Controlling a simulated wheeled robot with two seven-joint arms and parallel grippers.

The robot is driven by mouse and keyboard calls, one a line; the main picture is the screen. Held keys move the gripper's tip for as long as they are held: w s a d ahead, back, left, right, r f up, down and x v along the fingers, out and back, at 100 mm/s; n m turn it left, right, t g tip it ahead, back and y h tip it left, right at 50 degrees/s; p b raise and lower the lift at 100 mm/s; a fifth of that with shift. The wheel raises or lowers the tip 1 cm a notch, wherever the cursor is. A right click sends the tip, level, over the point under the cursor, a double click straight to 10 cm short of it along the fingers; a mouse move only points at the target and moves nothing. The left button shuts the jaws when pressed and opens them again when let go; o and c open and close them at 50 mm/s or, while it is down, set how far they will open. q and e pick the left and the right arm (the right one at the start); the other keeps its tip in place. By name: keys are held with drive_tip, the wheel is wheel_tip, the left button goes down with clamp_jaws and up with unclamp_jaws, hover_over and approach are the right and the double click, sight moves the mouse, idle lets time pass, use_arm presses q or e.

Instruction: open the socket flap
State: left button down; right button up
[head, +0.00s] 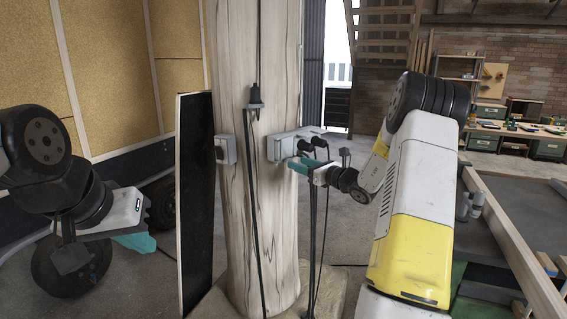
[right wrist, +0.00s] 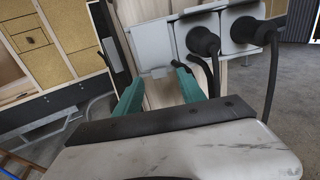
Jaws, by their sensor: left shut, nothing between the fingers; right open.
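A grey socket box (head: 283,147) is fixed to the wooden post. In the right wrist view two black plugs (right wrist: 203,40) sit in its right and middle sockets, with cables hanging. At its left end is a flat grey flap (right wrist: 151,42) that looks down over the left socket; a small lip (right wrist: 154,72) shows below it. My right gripper (head: 297,164) is open just in front of and below the box; its teal fingers (right wrist: 159,76) stand on both sides of the lip, with contact unclear. My left gripper (head: 138,240) is shut and empty, far left of the post.
The post (head: 275,215) also carries a small grey box (head: 225,150) and a black connector (head: 255,97) with a cable. A dark panel (head: 196,190) leans left of the post. Hanging cables (head: 313,240) run beneath the socket box. A workbench edge (head: 510,235) lies at right.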

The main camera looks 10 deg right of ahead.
sight(288, 150)
drive_tip(key=shift+x, duration=1.55)
clamp_jaws()
